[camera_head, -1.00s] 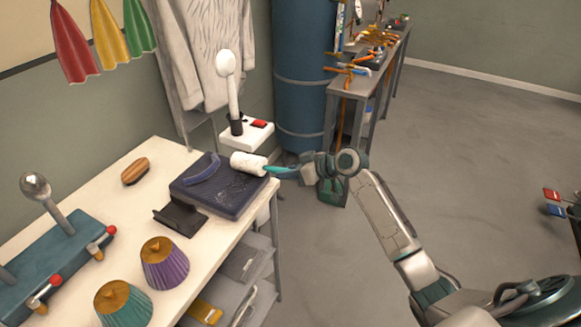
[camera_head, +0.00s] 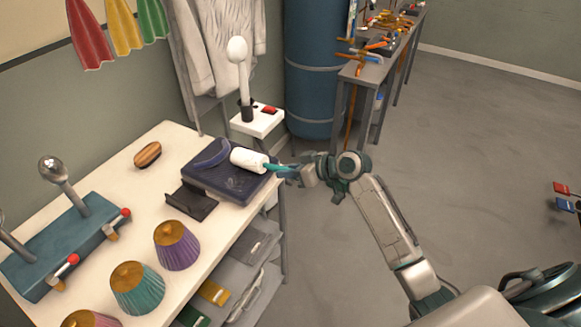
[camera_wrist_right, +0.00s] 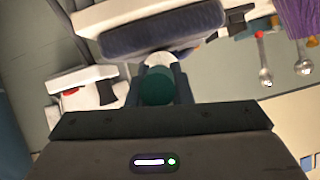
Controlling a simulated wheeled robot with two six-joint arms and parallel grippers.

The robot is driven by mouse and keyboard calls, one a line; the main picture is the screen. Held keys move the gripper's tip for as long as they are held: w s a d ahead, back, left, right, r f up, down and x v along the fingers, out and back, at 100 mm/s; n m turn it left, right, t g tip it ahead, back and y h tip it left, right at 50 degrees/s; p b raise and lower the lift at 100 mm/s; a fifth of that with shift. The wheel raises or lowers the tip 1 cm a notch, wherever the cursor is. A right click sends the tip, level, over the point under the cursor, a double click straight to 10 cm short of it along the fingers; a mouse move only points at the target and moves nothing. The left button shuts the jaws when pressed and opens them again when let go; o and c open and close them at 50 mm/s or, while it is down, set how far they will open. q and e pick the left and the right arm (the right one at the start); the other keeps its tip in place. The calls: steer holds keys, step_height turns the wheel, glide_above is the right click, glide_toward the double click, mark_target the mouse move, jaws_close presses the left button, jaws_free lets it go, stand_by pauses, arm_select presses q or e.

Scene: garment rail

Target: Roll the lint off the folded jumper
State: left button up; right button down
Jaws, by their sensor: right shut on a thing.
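The folded jumper (camera_head: 228,185) is dark blue and lies on the table's right edge, with its collar standing up at the back. Pale specks of lint show on its surface. The lint roller has a white roll (camera_head: 248,160) and a teal handle (camera_head: 279,168). My right gripper (camera_head: 290,171) is shut on the handle, to the right of the jumper. The roll is over the jumper's right part; I cannot tell whether it touches. In the right wrist view the teal handle end (camera_wrist_right: 157,86) sits between the fingers, with the jumper (camera_wrist_right: 150,38) beyond. My left gripper is not in view.
A black stand (camera_head: 191,202) is in front of the jumper.

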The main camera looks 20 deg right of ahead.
steer(key=shift+s+a+p, duration=1.75)
steer(key=shift+s+a, duration=1.35)
steer(key=shift+a, duration=0.9)
steer(key=shift+w+d+b, duration=0.55)
steer(key=shift+w+d, duration=0.55)
steer(key=shift+d, duration=0.3)
steer(key=shift+w+d+b, duration=0.6)
steer(key=shift+w+d, duration=0.5)
steer(key=shift+d, duration=0.35)
steer(key=shift+w+d+b, duration=0.55)
steer(key=shift+w+d, duration=0.55)
steer(key=shift+d, duration=0.3)
steer(key=w+d+b, duration=0.3)
steer(key=w+d, duration=0.1)
steer(key=d, duration=0.1)
steer(key=shift+d, duration=0.15)
steer(key=shift+w, duration=0.1)
step_height(320, 180, up, 7)
steer(key=p, duration=0.4)
